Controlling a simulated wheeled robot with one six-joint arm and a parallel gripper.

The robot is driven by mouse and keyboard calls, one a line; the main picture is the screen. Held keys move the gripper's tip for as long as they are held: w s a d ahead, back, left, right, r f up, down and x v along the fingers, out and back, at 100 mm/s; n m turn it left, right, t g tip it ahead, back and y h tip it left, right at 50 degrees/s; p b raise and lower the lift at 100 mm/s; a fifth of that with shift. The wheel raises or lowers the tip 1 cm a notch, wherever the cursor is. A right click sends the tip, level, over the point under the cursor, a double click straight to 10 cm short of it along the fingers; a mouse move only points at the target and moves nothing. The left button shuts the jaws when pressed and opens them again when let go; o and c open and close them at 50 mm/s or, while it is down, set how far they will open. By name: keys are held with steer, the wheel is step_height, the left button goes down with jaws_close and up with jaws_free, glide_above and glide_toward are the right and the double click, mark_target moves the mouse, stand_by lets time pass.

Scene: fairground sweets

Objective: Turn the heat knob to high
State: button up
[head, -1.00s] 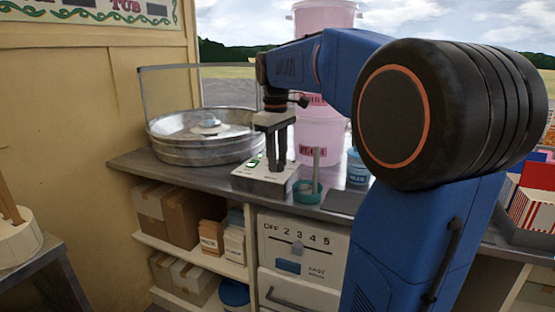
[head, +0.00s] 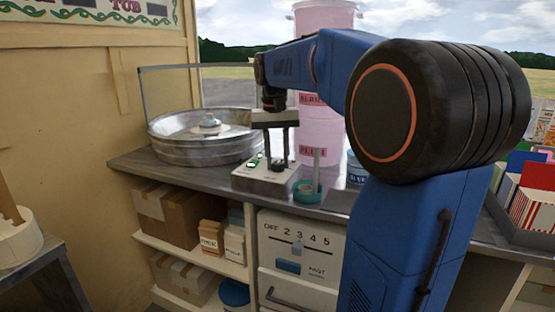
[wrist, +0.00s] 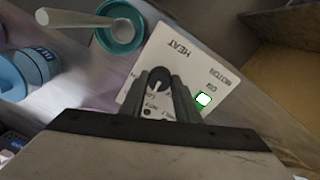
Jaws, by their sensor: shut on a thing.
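The heat knob (wrist: 159,80) is dark and round with a white pointer mark. It sits on a white control box (wrist: 190,64) lettered HEAT and MOTOR, with small range labels near the knob that are partly covered by the fingers. The box also shows on the counter in the head view (head: 256,181). My gripper (wrist: 161,78) points down and its two dark fingers are shut on the knob, one on each side. In the head view my gripper (head: 278,158) stands upright over the box. Exactly which label the pointer meets I cannot tell.
A green-lit switch (wrist: 204,100) is on the same box. A teal cup (head: 308,191) with a spoon stands close to its right. A metal floss pan (head: 205,150) is behind left, and pink tubs (head: 320,130) stand behind. A blue jar (head: 357,170) is farther right.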

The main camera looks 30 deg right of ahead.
mark_target(277, 162)
steer(key=m, duration=1.2)
steer(key=shift+d+m, duration=0.1)
steer(key=shift+m, duration=0.3)
stand_by(0.3)
steer(key=o, duration=1.1)
steer(key=shift+c, duration=0.2)
steer(key=shift+r, duration=0.1)
step_height(277, 162, up, 17)
steer(key=shift+w+r, duration=0.15)
steer(key=shift+w, duration=0.3)
